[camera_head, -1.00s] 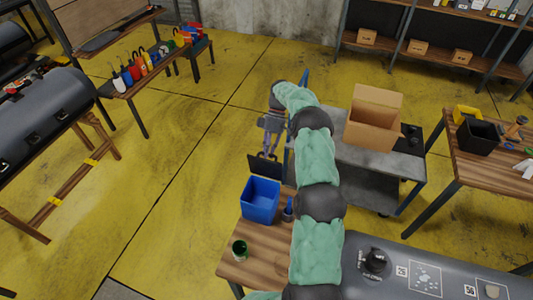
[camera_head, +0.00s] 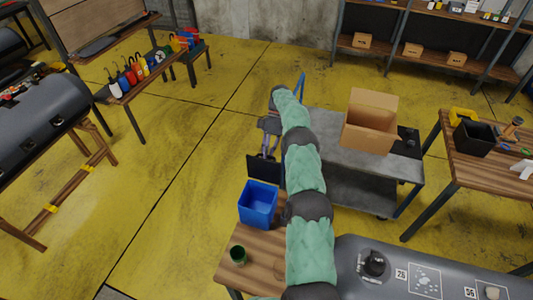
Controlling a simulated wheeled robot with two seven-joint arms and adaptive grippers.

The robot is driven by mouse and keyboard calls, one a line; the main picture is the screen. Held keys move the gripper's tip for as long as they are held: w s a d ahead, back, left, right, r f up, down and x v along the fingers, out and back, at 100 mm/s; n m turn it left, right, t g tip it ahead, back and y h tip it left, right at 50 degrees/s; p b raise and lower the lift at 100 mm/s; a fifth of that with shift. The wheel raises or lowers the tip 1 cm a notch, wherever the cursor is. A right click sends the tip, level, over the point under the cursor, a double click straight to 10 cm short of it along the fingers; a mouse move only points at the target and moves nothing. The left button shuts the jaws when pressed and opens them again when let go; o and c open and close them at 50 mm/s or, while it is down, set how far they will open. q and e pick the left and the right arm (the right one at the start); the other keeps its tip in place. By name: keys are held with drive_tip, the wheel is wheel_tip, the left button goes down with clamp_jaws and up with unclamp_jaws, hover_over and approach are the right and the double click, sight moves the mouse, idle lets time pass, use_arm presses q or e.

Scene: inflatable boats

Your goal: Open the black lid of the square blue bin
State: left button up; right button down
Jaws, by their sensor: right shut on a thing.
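The square blue bin (camera_head: 258,205) stands on the wooden table (camera_head: 252,249) at the bottom centre. Its black lid (camera_head: 264,169) stands raised, roughly upright, at the bin's far side, and the blue inside shows. My right gripper (camera_head: 266,153) reaches down from above to the lid's upper edge and is shut on it. The fingertips are small and partly hidden, so the exact contact is hard to see. My right arm in its green sleeve crosses the view just right of the bin. My left gripper is not in view.
A dark green cup (camera_head: 238,255) stands on the table in front of the bin. A grey cart (camera_head: 330,140) with an open cardboard box (camera_head: 370,131) stands beyond my arm. A grey inflatable tube (camera_head: 420,265) lies at lower right.

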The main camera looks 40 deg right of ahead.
drive_tip(key=shift+s+a+f, duration=0.2)
drive_tip(key=shift+f, duration=0.55)
drive_tip(key=c, duration=1.4)
unclamp_jaws()
drive_tip(key=shift+o, duration=1.3)
drive_tip(key=shift+w+r, duration=0.15)
drive_tip(key=shift+r, duration=0.1)
drive_tip(key=shift+r, duration=0.2)
